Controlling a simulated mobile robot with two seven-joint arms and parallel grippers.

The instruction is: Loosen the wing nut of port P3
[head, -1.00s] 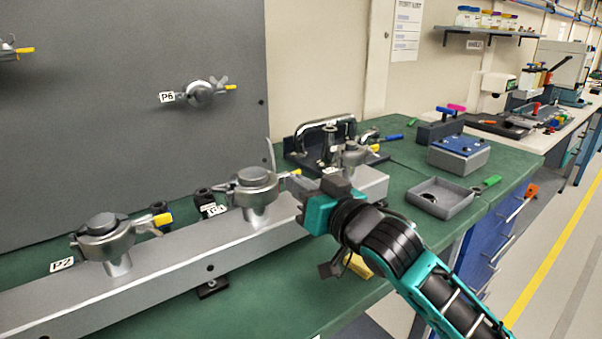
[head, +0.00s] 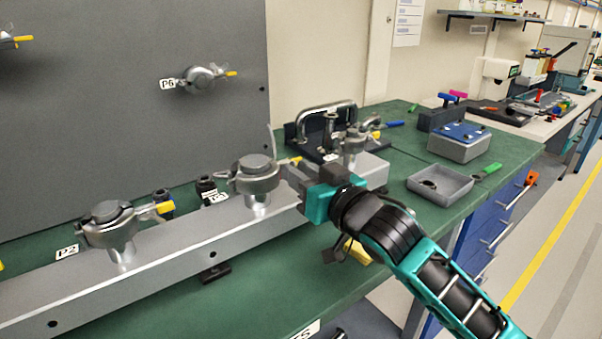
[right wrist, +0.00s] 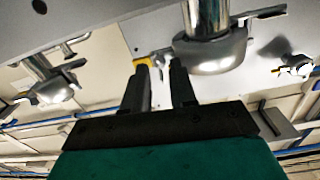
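The middle clamped port on the grey beam (head: 254,175) appears to be P3, though I cannot read its label (head: 214,198). It is a round silver clamp with a yellow-tipped part (head: 296,160) on its right. My right gripper (head: 290,176) is at the clamp's right side, close to that part. In the right wrist view, the two dark fingers (right wrist: 160,80) are apart, just short of the clamp (right wrist: 212,52). The yellow tip (right wrist: 143,62) shows at the left finger's end. The wing nut is partly hidden, and I cannot tell whether the fingers touch it. My left gripper is out of view.
The P2 clamp (head: 108,222) stands left on the same beam (head: 160,262), another clamp (head: 355,142) right. P6 (head: 202,77) is on the grey wall panel. A grey tray (head: 440,187) and a blue-topped box (head: 459,143) sit on the green bench, right of my arm.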

